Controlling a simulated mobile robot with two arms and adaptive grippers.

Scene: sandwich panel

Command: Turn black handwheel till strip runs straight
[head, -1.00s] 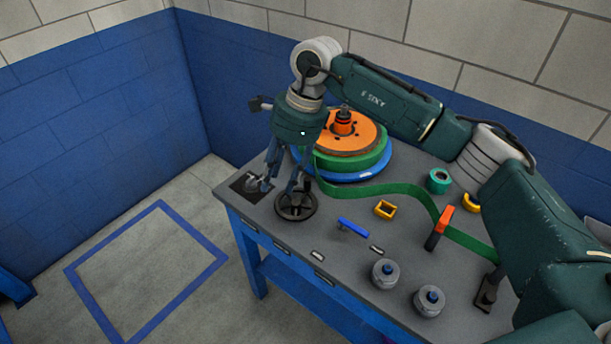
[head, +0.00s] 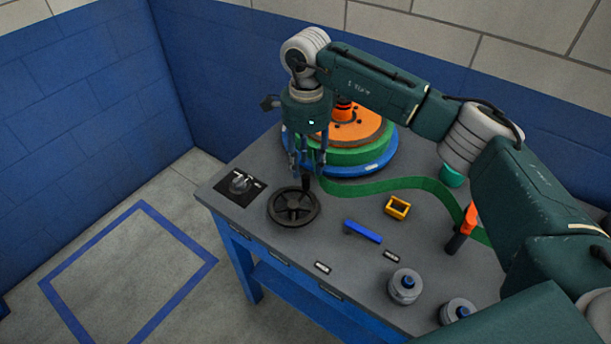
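The black handwheel (head: 293,207) lies flat near the table's left front edge, with a dark upright handle on its far rim. My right gripper (head: 309,178) points down over that far rim, its fingers beside the handle. Whether they touch or grip the handle I cannot tell. The green strip (head: 400,183) leaves the green roll (head: 350,155) and runs right in a wavy curve, past an orange-topped post (head: 469,218). My arm hides its far end. My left gripper is not in view.
A black plate with white marks (head: 239,186) lies left of the handwheel. A blue bar (head: 362,231), a yellow block (head: 397,207) and grey knobbed cylinders (head: 405,286) stand on the grey table. A teal roll (head: 452,175) is partly behind my arm.

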